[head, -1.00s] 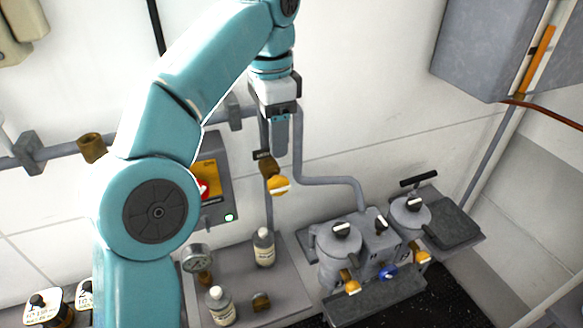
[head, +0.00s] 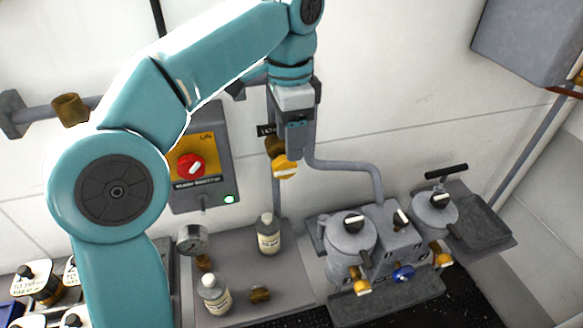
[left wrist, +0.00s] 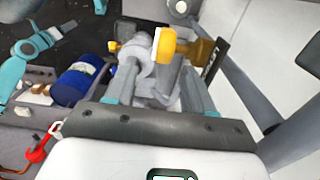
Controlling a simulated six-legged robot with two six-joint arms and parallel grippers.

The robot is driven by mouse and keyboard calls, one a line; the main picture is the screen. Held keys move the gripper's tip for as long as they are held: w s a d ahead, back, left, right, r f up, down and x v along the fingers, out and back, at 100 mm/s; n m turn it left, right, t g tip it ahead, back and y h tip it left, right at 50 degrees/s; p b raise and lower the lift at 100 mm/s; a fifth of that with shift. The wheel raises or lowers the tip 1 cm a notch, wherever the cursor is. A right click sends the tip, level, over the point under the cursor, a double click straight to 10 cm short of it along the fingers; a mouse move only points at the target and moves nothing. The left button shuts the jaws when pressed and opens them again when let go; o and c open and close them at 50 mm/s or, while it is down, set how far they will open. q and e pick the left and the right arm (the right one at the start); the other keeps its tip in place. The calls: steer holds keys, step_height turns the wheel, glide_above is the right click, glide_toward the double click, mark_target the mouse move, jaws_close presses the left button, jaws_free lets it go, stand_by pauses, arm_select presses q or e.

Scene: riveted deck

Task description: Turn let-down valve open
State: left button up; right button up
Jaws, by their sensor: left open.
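The let-down valve has a brass body and a yellow handle (head: 285,168) on a vertical grey pipe, under a small dark label that is partly covered. In the left wrist view the yellow handle (left wrist: 164,46) lies ahead of the fingers, with the brass body to its right. My left gripper (head: 294,152) points down just above the handle. In the left wrist view its open, empty fingers (left wrist: 163,75) are spread below the handle; whether they touch it I cannot tell. My right gripper is not recognizable in either view.
A panel with a red knob (head: 191,166) is left of the valve. A grey pipe (head: 345,167) runs right from near the valve.

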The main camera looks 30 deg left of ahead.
mark_target(284, 168)
arm_select(q)
steer(key=f, duration=0.2)
steer(key=w+f, duration=0.1)
steer(key=f, duration=0.2)
steer(key=shift+f+b, duration=0.1)
steer(key=shift+b, duration=0.2)
steer(key=shift+s+a+f, duration=0.1)
steer(key=shift+f, duration=0.2)
steer(key=shift+s, duration=0.25)
steer(key=shift+w+d+f, duration=0.15)
steer(key=shift+w+d, duration=0.05)
steer(key=shift+w, duration=0.05)
steer(key=shift+w+a, duration=0.1)
steer(key=c, duration=1)
